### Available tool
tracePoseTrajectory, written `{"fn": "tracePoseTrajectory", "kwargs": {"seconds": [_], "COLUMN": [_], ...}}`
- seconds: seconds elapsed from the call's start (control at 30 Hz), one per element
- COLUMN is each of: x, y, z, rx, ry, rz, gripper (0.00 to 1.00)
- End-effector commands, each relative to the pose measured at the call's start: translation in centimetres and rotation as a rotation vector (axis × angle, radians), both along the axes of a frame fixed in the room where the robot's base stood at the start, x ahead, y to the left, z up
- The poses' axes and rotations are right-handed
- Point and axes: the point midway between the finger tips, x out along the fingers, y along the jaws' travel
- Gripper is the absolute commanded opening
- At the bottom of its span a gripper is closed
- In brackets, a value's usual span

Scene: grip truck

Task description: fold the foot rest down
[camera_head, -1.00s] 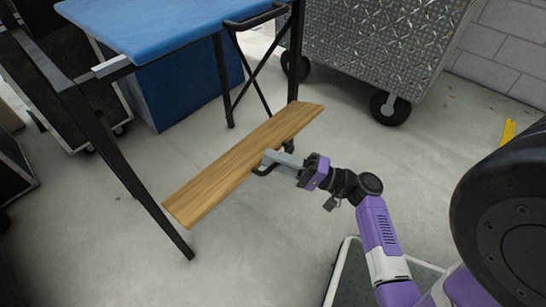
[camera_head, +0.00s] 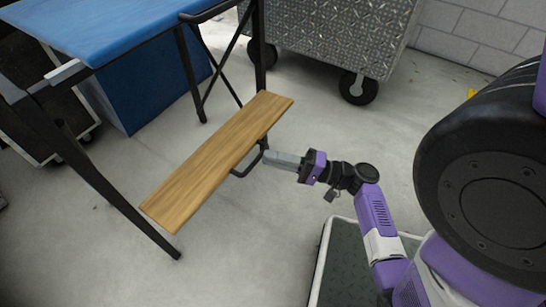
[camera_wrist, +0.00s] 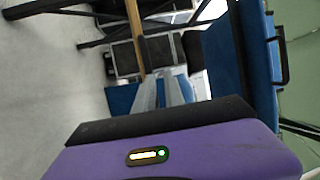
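The foot rest is a wooden plank (camera_head: 215,162) below the blue-topped frame, its broad face up and slanting from front left to back right. A black bar loop (camera_head: 247,165) shows under its right edge. My gripper (camera_head: 270,158) points left, just right of the plank and apart from it in the picture. In the wrist view, its two grey fingers (camera_wrist: 163,90) show a narrow gap with nothing clearly held. The plank runs away beyond them as a thin wooden strip (camera_wrist: 134,30). The plank's underside and hinges are hidden.
The blue top (camera_head: 100,25) stands on black legs (camera_head: 95,170) around the plank. A blue box (camera_head: 150,90) is behind it. A diamond-plate cart on wheels (camera_head: 330,35) stands at the back. Grey floor (camera_head: 240,240) is clear in front.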

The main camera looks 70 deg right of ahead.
Motion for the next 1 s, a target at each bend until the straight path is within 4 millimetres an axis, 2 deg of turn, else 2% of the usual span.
{"fn": "tracePoseTrajectory", "kwargs": {"seconds": [0.07, 0.3, 0.5, 1.0], "x": [-0.7, -5.1, -7.3, -7.8], "y": [-0.1, -0.6, -0.8, -0.8], "z": [0.3, -0.6, -1.2, -1.4], "rx": [0.0, 0.005, 0.006, 0.006], "ry": [-0.003, 0.002, 0.005, 0.005], "rz": [0.003, -0.005, -0.007, -0.008], "gripper": [0.22, 0.22, 0.22, 0.22]}}
